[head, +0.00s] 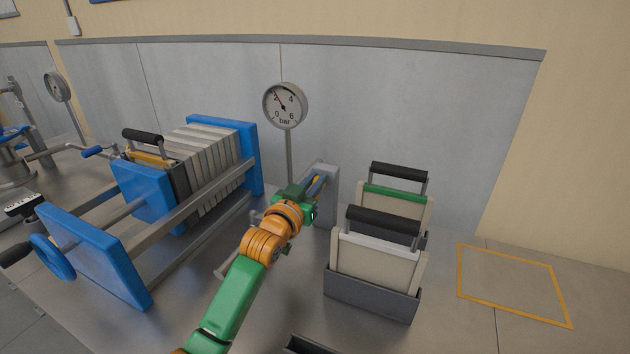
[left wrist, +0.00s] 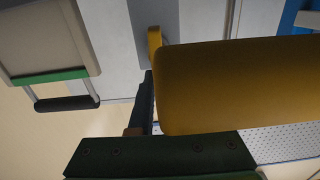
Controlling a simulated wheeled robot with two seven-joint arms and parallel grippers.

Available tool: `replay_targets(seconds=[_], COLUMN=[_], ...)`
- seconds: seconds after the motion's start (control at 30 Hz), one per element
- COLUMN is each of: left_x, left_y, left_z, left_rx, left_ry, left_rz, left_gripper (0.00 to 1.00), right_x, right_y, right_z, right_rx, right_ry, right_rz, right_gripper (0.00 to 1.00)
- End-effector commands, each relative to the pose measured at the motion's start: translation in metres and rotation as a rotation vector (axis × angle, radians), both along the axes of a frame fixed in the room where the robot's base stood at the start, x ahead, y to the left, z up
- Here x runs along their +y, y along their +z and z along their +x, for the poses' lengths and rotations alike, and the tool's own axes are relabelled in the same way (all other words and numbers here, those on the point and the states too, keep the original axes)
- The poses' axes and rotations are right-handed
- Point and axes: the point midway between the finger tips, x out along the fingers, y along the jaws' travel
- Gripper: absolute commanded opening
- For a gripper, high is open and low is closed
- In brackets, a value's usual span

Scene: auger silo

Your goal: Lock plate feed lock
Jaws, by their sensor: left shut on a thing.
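My left gripper (head: 310,206) is at the near side of a grey post (head: 329,197) in the head view. It is shut on a yellow handle, which fills much of the left wrist view (left wrist: 240,85) and looks like the feed lock's lever. A smaller yellow piece (left wrist: 154,48) shows against the grey post in the wrist view. A dark finger (left wrist: 145,100) shows beside the handle. The gripper hides much of the lock in the head view, so I cannot tell its exact position. My right gripper is not in view.
A blue-framed press (head: 222,124) with several grey plates stands left. A pressure gauge (head: 285,106) rises behind the post. Right of the post, a green-striped plate (head: 394,194) and a white-striped plate (head: 374,262) stand in dark holders. A yellow-outlined area (head: 512,282) at right is empty.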

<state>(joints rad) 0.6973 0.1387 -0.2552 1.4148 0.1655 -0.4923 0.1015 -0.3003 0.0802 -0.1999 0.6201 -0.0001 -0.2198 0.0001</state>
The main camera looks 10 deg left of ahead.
Motion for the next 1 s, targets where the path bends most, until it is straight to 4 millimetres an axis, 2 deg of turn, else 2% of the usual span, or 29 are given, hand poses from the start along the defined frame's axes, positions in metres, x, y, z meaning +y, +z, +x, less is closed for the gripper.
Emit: replay_targets(seconds=[0.27,0.6,1.0], left_x=[-0.004,-0.012,-0.020], left_y=[0.002,-0.001,-0.009], left_z=[-0.001,-0.002,-0.004], left_rx=[-0.027,-0.088,-0.161], left_ry=[-0.001,0.000,0.000], left_rz=[0.148,0.459,0.832], left_gripper=[0.00,0.00,0.00], right_x=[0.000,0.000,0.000], right_y=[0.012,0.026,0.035], right_z=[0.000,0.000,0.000], right_rx=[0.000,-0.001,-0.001], right_ry=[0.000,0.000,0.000], right_rz=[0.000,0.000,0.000], right_gripper=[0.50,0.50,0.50])
